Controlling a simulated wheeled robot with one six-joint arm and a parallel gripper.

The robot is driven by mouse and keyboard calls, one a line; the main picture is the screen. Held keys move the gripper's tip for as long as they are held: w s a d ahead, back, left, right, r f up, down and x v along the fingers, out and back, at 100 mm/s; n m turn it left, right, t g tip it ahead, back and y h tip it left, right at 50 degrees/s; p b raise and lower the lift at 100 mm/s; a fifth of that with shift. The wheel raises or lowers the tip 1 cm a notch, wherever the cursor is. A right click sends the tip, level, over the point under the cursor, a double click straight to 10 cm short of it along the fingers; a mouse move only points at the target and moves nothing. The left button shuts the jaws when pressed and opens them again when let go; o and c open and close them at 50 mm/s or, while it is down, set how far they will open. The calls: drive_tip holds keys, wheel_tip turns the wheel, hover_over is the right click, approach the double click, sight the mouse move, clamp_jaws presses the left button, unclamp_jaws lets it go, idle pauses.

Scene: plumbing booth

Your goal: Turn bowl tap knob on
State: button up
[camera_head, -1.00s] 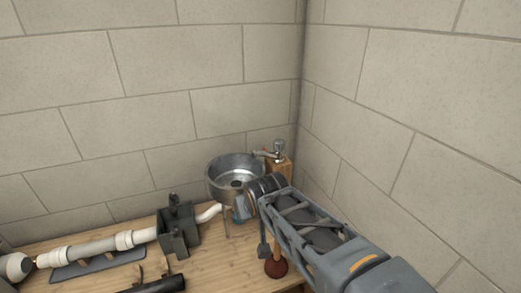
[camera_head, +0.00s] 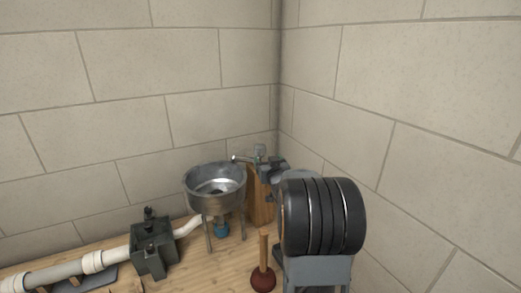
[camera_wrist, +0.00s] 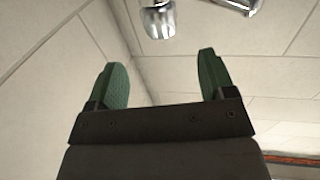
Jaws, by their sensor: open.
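The metal bowl (camera_head: 215,187) stands on legs on the bench. Its tap (camera_head: 243,159) is at the bowl's back right, by a wooden post, with a small grey knob (camera_head: 260,149) on top. My gripper (camera_head: 266,166) is close to the tap, just below and right of the knob; my arm partly hides it. In the wrist view my gripper (camera_wrist: 164,75) is open, with two green fingers apart and nothing between them. The chrome knob (camera_wrist: 159,20) shows beyond the fingertips at the top edge, apart from them. Part of the spout (camera_wrist: 240,5) is cut off there.
A red plunger (camera_head: 263,275) with a wooden handle stands on the bench (camera_head: 215,267) in front of the post. A dark vise-like block (camera_head: 152,248) and a white pipe (camera_head: 95,262) are left. Block walls meet in the corner behind the tap.

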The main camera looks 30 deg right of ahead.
sight(262, 151)
drive_tip(key=p+x, duration=0.2)
drive_tip(key=x, duration=0.8)
drive_tip(key=shift+w+p, duration=0.15)
drive_tip(key=shift+p, duration=0.15)
drive_tip(key=c, duration=0.9)
